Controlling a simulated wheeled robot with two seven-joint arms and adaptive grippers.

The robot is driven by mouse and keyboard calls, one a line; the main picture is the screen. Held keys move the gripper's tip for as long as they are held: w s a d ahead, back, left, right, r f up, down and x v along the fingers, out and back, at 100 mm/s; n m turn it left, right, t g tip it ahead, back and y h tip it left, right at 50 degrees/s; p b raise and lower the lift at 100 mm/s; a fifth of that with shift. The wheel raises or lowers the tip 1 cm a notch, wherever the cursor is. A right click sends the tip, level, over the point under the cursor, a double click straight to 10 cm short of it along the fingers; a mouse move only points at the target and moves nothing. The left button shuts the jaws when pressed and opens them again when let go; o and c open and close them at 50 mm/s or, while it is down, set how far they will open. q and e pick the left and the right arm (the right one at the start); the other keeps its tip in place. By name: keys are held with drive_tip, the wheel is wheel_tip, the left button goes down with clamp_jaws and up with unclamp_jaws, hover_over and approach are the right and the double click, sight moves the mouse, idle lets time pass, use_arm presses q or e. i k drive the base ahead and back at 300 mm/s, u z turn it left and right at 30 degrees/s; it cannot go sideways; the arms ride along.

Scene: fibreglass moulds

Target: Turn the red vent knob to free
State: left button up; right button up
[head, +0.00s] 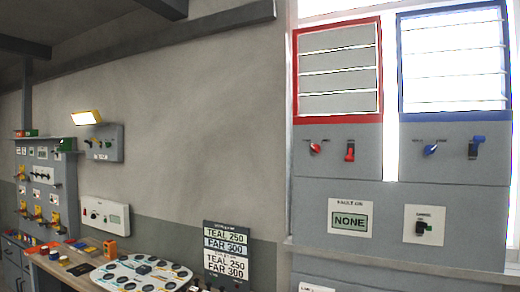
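The red vent knob (314,148) is on the grey wall panel under the red-framed vent (337,70), on the right of the head view. Its pointer looks tilted, and the small labels above it are too small to read. A red lever switch (350,152) is just to the right of the knob. The slats of the red-framed vent look grey and shut. Neither of my grippers is in view.
A blue-framed vent (454,62) with bright gaps is at the right, above a blue knob (430,150) and a blue lever (475,147). Below are a "NONE" display (349,221) and a black switch (422,228). A cluttered bench (60,268) is at left.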

sight(316, 148)
drive_tip(key=u, duration=0.7)
drive_tip(key=i, duration=0.5)
drive_tip(key=u, duration=0.1)
